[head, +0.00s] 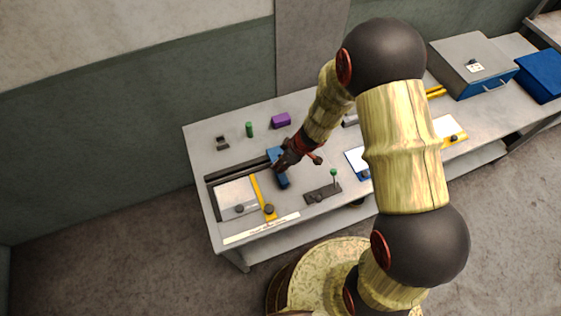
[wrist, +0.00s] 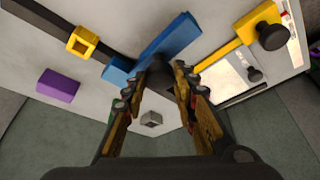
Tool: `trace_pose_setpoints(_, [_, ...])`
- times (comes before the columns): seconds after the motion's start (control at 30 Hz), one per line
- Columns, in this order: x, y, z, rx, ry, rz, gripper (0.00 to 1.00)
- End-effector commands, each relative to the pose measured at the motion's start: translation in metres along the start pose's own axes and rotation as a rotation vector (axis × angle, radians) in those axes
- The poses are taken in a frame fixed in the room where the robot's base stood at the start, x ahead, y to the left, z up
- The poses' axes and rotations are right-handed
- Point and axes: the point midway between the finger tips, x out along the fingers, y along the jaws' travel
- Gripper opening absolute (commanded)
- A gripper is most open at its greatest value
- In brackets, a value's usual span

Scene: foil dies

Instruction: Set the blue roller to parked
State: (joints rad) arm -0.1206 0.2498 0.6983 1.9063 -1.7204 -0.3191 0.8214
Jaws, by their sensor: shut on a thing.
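The blue roller (head: 282,181) is a long blue block lying across the dark rails (head: 236,171) at the left part of the table, near their right end. In the wrist view the blue roller (wrist: 170,38) runs slantwise just beyond my fingertips, with a dark knob (wrist: 157,73) in front of it. My gripper (head: 284,163) comes down over the roller from the upper right. In the wrist view my gripper (wrist: 161,80) has its fingers closed around the dark knob. The fingers hide part of the roller in the head view. No parked mark is readable.
A yellow bar (head: 263,198) with a dark knob lies beside a pale plate left of the roller. A purple block (head: 281,120), green cylinder (head: 249,129) and small grey block (head: 221,143) stand behind. A dark base with a green-topped lever (head: 334,174) stands to the right.

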Motion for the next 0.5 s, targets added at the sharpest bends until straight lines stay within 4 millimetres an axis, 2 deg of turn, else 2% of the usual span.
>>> trace_pose_setpoints(0.2, [0.0,0.0002,0.0,0.0,0.0,0.0,0.0])
trace_pose_setpoints(0.5, [0.0,0.0002,0.0,0.0,0.0,0.0,0.0])
